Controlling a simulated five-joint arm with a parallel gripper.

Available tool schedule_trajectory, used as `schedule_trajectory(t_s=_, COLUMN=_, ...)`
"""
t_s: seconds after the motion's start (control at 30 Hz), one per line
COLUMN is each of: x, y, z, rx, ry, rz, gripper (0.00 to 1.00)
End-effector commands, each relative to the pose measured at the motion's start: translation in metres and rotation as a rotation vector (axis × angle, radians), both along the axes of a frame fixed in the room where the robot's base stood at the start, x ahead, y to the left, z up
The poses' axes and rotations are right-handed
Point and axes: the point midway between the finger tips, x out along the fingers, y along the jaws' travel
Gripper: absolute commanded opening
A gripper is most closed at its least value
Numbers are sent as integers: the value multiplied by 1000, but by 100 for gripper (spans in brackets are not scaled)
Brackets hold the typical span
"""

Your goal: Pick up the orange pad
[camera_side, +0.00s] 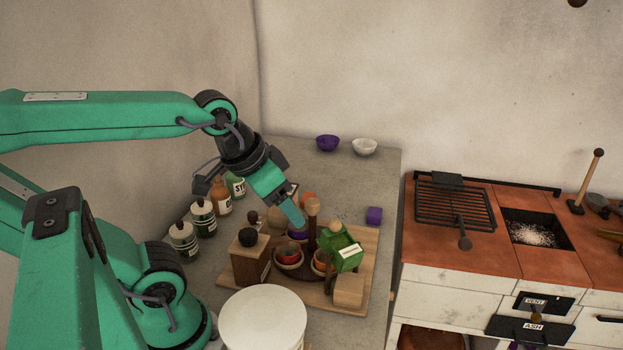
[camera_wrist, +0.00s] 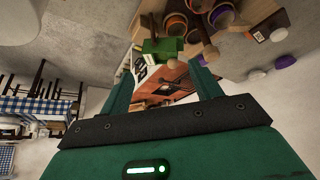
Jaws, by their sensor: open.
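A small orange piece (camera_side: 309,198), which looks like the orange pad, shows in the side view just behind my gripper. It is partly hidden, and its full shape cannot be told. My gripper (camera_side: 297,215) points down and to the right over the back of the wooden board, close to the orange piece in the picture. In the wrist view my gripper (camera_wrist: 163,84) has its two fingers apart with nothing held between them. I cannot surely pick out the orange pad in the wrist view.
Several bottles (camera_side: 203,217) stand left. A white round container (camera_side: 262,318) stands in front. Bare counter (camera_side: 340,176) lies behind.

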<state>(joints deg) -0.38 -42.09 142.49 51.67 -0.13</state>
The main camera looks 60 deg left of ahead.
Motion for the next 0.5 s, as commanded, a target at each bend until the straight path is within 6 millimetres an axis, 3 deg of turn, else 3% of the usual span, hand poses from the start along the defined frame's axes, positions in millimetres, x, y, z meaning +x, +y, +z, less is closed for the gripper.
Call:
schedule_trajectory(t_s=0.27, x=28, y=14, z=10, rx=-10, ry=46, rz=69, gripper=64)
schedule_trajectory(t_s=0.5, x=68, y=38, z=18, rx=-25, ry=103, rz=163, gripper=64)
